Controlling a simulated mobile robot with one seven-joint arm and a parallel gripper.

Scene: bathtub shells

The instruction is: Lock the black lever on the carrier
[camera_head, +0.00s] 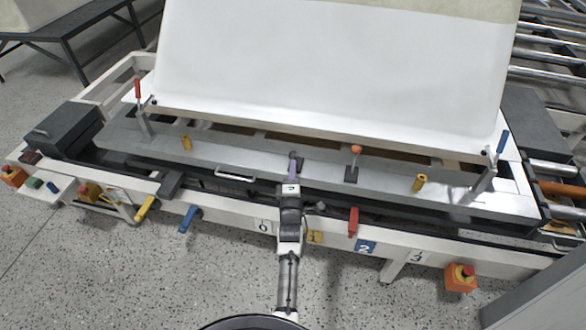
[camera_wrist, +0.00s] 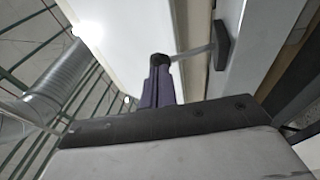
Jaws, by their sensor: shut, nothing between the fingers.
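The black lever shows in the wrist view as a black knob (camera_wrist: 160,59) on a thin metal rod that runs to a dark base plate (camera_wrist: 221,45) on the light carrier surface. In the head view its base (camera_head: 302,165) is a small dark spot on the grey carrier bar (camera_head: 240,165), partly hidden by my gripper. My gripper (camera_head: 292,164) is shut and empty, with purple fingers. In the wrist view its fingertips (camera_wrist: 159,70) are right at the knob, and I cannot tell whether they touch it.
A similar lever with an orange knob (camera_head: 356,150) stands to the right. A big white shell (camera_head: 330,60) rises behind. Blue (camera_head: 189,218) and red (camera_head: 353,221) handles line the front.

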